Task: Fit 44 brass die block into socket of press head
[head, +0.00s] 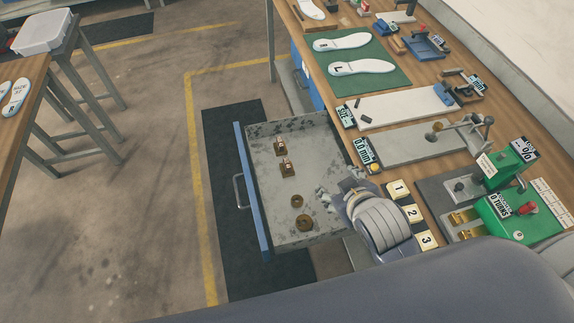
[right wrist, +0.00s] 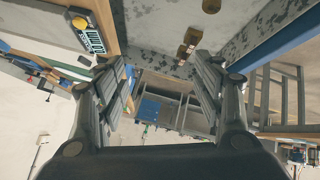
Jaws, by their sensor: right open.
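Two small brass-brown blocks with red-and-white tags, a farther one (head: 281,151) and a nearer one (head: 287,169), stand in the open drawer (head: 262,200). Their numbers are too small to read, so I cannot tell which is 44. My right gripper (head: 327,199) is open and empty, over the drawer's right side, apart from the blocks. In the right wrist view its fingers (right wrist: 158,75) are spread, with the blocks (right wrist: 188,42) beyond the right finger. The green press (head: 508,168) is on the bench at right; I cannot make out its socket clearly. My left gripper is out of view.
Two brass round pieces, a smaller (head: 297,201) and a larger (head: 305,223), lie in the drawer. Yellow number tiles (head: 398,189) line the bench edge beside my right arm. A green mat (head: 376,82) with insoles lies farther back. Open floor is left of the drawer.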

